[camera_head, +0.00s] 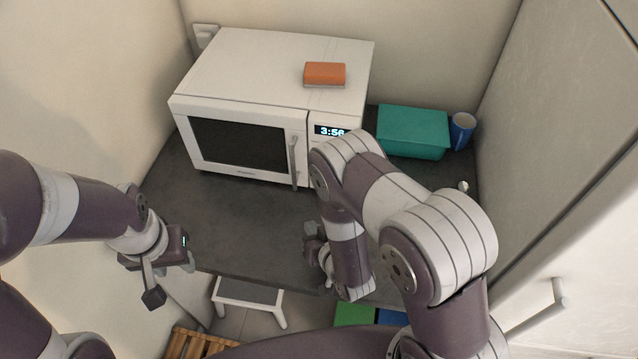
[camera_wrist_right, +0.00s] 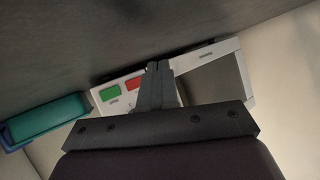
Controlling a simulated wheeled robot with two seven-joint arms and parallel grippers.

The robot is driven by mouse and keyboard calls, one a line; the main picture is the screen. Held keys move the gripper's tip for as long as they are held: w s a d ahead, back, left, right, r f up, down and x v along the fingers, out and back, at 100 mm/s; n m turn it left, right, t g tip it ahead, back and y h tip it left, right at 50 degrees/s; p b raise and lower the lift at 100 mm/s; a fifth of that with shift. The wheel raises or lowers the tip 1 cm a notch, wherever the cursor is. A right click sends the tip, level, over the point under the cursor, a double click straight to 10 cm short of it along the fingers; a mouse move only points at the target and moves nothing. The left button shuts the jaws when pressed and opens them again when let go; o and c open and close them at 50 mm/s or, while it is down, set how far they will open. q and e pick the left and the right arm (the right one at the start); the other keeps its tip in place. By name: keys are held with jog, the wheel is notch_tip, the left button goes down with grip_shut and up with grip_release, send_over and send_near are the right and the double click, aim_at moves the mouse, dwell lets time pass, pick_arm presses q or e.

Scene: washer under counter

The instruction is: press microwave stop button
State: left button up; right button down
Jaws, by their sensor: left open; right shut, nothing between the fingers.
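The white microwave (camera_head: 250,85) stands on the dark counter, door shut, its display (camera_head: 331,131) reading about 3:56. My right arm hides the panel below the display in the head view. The right wrist view shows the microwave tilted, with a red button (camera_wrist_right: 133,83) and a green button (camera_wrist_right: 112,93) side by side; their labels are too small to read. My right gripper (camera_wrist_right: 157,66) is shut and empty, its fingertips appearing just beside the red button; contact cannot be told. In the head view, it is at the counter's front (camera_head: 312,240). My left gripper (camera_head: 165,268) is open and empty at the counter's left front.
An orange sponge (camera_head: 324,74) lies on the microwave. A teal box (camera_head: 412,130) and a blue mug (camera_head: 462,131) stand to its right. A stool (camera_head: 247,295) is below the counter's front edge. Walls close in left and right. The counter before the microwave door is clear.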

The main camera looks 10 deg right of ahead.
jog(key=shift+w, duration=0.4)
jog(key=w+d, duration=0.1)
jog(key=w, duration=0.1)
jog(key=w+d, duration=0.1)
jog(key=w, duration=0.1)
jog(key=w+b, duration=0.1)
jog(key=w, duration=0.1)
jog(key=shift+d, duration=0.4)
jog(key=shift+w+d, duration=0.3)
jog(key=shift+w, duration=0.3)
dwell(0.8)
jog(key=shift+w+d, duration=0.15)
jog(key=shift+w, duration=0.25)
jog(key=shift+w+d+b, duration=0.1)
jog(key=shift+w+b, duration=0.2)
jog(key=shift+b, duration=0.05)
dwell(0.6)
jog(key=shift+s+a, duration=0.3)
jog(key=shift+s, duration=0.45)
